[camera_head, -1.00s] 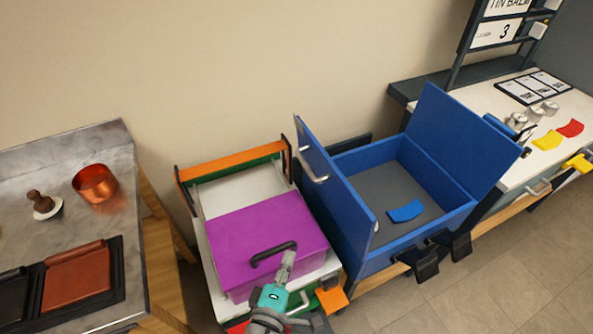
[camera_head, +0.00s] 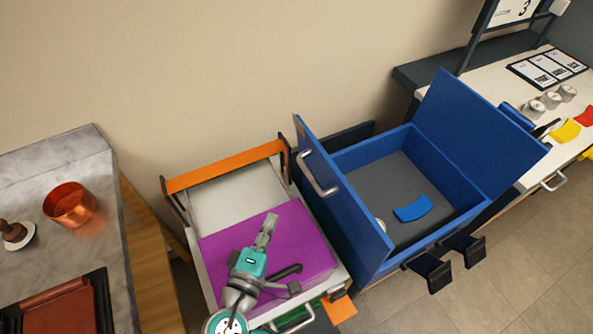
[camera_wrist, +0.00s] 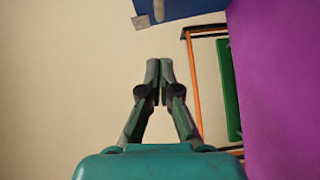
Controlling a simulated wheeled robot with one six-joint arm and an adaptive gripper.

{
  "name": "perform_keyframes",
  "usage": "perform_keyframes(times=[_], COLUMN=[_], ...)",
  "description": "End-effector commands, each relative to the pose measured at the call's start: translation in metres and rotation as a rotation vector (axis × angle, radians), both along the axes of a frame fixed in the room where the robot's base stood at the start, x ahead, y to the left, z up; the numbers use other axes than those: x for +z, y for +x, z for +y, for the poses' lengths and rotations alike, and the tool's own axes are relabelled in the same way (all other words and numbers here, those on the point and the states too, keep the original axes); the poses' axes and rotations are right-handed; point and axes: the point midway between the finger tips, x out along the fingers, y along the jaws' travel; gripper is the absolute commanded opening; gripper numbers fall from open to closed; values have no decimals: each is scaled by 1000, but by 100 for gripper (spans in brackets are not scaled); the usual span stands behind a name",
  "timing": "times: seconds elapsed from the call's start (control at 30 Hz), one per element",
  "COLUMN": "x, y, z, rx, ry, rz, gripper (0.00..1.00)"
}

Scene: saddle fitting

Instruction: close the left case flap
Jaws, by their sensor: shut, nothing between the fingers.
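The blue case (camera_head: 425,238) is open, with a grey floor. Its left flap (camera_head: 343,206) stands up at a steep tilt, with a silver handle (camera_head: 319,174) on the side facing left. Its right flap (camera_head: 480,134) leans outward to the right. A curved blue piece (camera_head: 412,208) lies inside the case. My gripper (camera_head: 267,226) is over the purple box, left of the left flap and apart from it. Its fingers are together and empty in the wrist view (camera_wrist: 160,66). A blue panel (camera_wrist: 190,6), apparently the left flap, shows at the top there.
The purple box (camera_head: 290,222) with a dark handle sits in an orange-framed white tray unit (camera_head: 238,184) beside the case. Dark brackets (camera_head: 440,270) stick out at the case's front. A marble counter with a copper pot (camera_head: 70,204) stands at left.

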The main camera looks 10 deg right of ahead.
Motion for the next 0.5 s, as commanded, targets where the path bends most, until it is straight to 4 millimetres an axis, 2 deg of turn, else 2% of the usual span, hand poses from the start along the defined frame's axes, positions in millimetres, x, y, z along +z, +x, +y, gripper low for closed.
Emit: perform_keyframes(times=[0.17,0.5], x=[-1,-4], y=[11,58], z=[-7,-34], rx=[-4,-5], ry=[0,1], rz=[0,0], gripper=[0,0])
